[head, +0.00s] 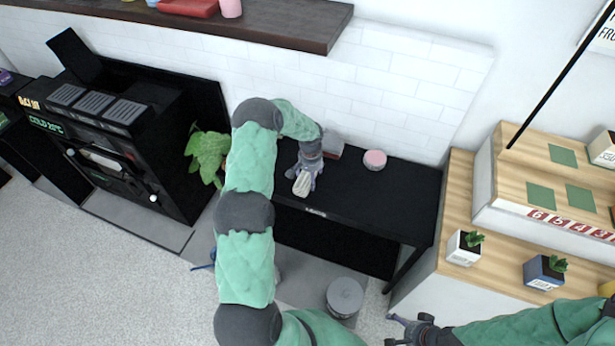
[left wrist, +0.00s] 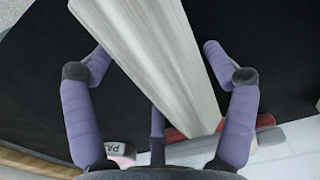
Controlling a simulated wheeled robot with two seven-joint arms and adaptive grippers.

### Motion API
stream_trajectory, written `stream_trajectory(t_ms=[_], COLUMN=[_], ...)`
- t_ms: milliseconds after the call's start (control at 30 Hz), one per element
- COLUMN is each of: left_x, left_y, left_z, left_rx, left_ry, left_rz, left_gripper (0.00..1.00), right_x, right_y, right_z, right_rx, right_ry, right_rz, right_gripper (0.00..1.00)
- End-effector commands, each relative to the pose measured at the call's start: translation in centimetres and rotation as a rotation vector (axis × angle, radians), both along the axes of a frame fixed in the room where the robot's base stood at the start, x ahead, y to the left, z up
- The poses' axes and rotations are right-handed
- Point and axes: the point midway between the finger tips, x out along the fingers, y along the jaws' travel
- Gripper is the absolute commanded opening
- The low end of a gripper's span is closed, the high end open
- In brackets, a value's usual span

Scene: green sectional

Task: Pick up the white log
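The white log (head: 303,183) is a pale, long piece at my left gripper, above or on the black table; I cannot tell if it touches the table. In the left wrist view the white log (left wrist: 150,60) runs slantwise from the top edge down between the fingers. My left gripper (head: 306,170) has purple fingers. In the left wrist view they stand spread on both sides of the log, tips close to its edges, with a small gap at the right. My right gripper (head: 410,328) is at the lower right, away from the log; its fingers are too small to read.
The black table (head: 390,200) has a pink round tin (head: 375,159) and a reddish box (head: 333,146) at the back. A black oven (head: 120,140) and a plant (head: 208,152) stand left. A wooden counter (head: 455,205) with potted plants is right. A grey bin (head: 345,297) is in front.

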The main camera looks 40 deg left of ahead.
Motion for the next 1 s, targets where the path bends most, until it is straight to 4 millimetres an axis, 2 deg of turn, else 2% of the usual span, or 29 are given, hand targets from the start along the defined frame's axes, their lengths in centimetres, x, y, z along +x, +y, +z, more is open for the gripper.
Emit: stream_trajectory(t_ms=[33, 133, 567, 800, 1000], left_x=[0.0, 0.0, 0.0, -0.1, -3.0], left_y=[0.0, 0.0, 0.0, 0.2, 2.0], left_z=[0.0, 0.0, 0.7, 3.8, 7.7], left_rx=[0.000, 0.000, 0.000, 0.001, 0.002], left_ry=[0.000, 0.000, -0.001, -0.003, -0.003], left_rz=[0.000, 0.000, 0.000, 0.002, 0.005], left_gripper=[0.58, 0.30, 0.30, 0.30, 0.30], right_x=[0.0, 0.0, 0.0, 0.0, 0.0], right_y=[0.0, 0.0, 0.0, 0.0, 0.0], right_z=[0.0, 0.0, 0.2, 1.4, 2.5], right_rx=[0.000, 0.000, 0.000, 0.000, 0.000], right_ry=[0.000, 0.000, 0.000, 0.000, 0.000], right_rz=[0.000, 0.000, 0.000, 0.000, 0.000], right_gripper=[1.00, 1.00, 1.00, 1.00, 1.00])
